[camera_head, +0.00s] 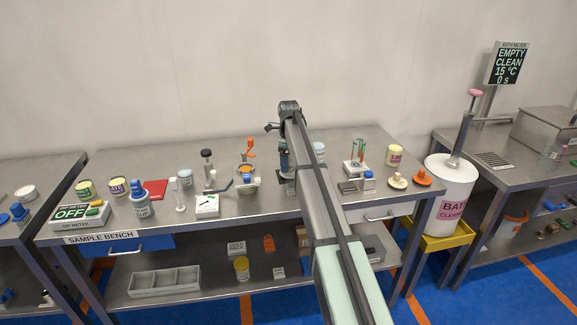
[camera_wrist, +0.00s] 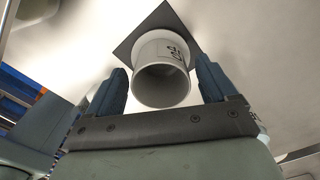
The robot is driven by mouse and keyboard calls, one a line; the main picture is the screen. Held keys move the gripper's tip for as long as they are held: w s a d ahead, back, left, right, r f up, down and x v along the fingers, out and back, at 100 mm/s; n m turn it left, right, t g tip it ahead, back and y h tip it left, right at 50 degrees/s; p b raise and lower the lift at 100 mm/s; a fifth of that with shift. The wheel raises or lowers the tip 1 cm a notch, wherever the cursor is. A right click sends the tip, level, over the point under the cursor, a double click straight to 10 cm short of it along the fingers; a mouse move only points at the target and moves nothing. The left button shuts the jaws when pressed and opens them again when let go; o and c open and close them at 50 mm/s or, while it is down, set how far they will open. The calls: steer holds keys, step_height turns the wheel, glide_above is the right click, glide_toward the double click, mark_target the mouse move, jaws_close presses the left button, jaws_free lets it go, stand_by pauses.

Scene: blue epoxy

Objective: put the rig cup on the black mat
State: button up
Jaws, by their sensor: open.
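The rig cup (camera_wrist: 161,83) is a pale grey cup with dark lettering on its side. In the wrist view its open mouth faces the camera, and its far end is over the black mat (camera_wrist: 160,17), a dark square sheet, seemingly standing on it. My gripper (camera_wrist: 161,65) is open, with one blue finger on each side of the cup and a visible gap on both sides. In the head view my gripper (camera_head: 284,160) hangs low over the bench behind my arm. The cup there is hidden or too small to tell.
A pale blue cup-like container (camera_head: 319,150) stands right of my arm. A small stand with coloured tubes (camera_head: 356,158) is farther right. An orange-topped item (camera_head: 247,160) and a blue-lidded item (camera_head: 248,181) stand close on the left.

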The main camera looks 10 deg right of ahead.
step_height(320, 180, up, 10)
stand_by(0.4)
steer(key=shift+f, duration=0.15)
